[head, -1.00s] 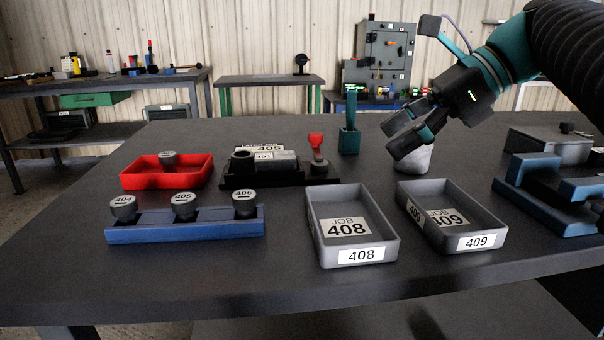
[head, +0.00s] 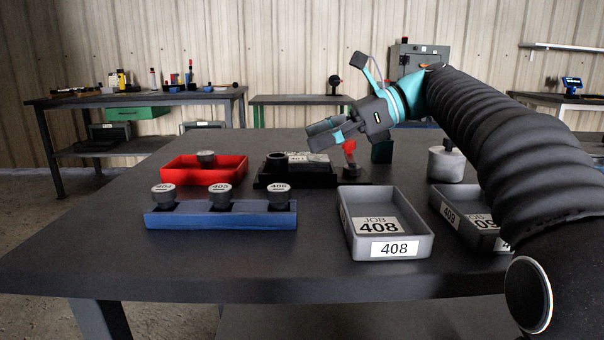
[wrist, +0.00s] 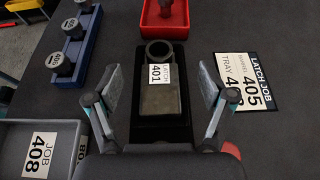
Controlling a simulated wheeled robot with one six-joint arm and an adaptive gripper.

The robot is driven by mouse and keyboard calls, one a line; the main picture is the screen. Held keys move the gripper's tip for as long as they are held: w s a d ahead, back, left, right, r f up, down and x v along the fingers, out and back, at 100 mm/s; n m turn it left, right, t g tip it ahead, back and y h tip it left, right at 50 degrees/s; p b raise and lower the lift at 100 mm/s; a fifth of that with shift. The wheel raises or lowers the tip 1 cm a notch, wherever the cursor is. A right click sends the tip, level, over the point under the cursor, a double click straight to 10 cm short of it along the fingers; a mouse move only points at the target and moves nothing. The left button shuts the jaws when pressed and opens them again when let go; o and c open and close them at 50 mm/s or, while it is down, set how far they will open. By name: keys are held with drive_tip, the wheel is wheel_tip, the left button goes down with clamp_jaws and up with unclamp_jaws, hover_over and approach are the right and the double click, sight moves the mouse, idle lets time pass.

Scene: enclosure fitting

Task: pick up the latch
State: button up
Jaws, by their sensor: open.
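The latch (wrist: 159,97) is a dark grey block with a round ring at one end and a white label 401. It lies in a black holder (wrist: 143,128) on the table. My gripper (head: 325,134) is open and above the holder, apart from the latch. In the wrist view its two fingers (wrist: 160,82) stand on either side of the latch with nothing between them. A red lever (head: 350,150) stands upright at the holder's right end.
A red tray (head: 175,178) holding a dark knob and a blue rack (head: 222,222) of knobs 404, 405 and 406 stand left. Grey trays 408 (head: 425,243) and 409 (head: 442,207) stand in front. A job card (wrist: 245,82) lies beside the holder. A pale cylinder (head: 446,166) stands right.

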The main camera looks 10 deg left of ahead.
sight(288, 156)
drive_tip(key=shift+s+a+f, duration=0.15)
drive_tip(key=shift+a+f, duration=0.15)
drive_tip(key=shift+a, duration=0.25)
drive_tip(key=a+f+b, duration=0.1)
drive_tip(key=s+a+f+b, duration=0.1)
drive_tip(key=a, duration=0.1)
drive_tip(key=shift+a+f, duration=0.15)
drive_tip(key=shift+f, duration=0.2)
drive_tip(key=shift+a+f, duration=0.1)
drive_tip(key=shift+a, duration=0.4)
drive_tip(key=c, duration=1.5)
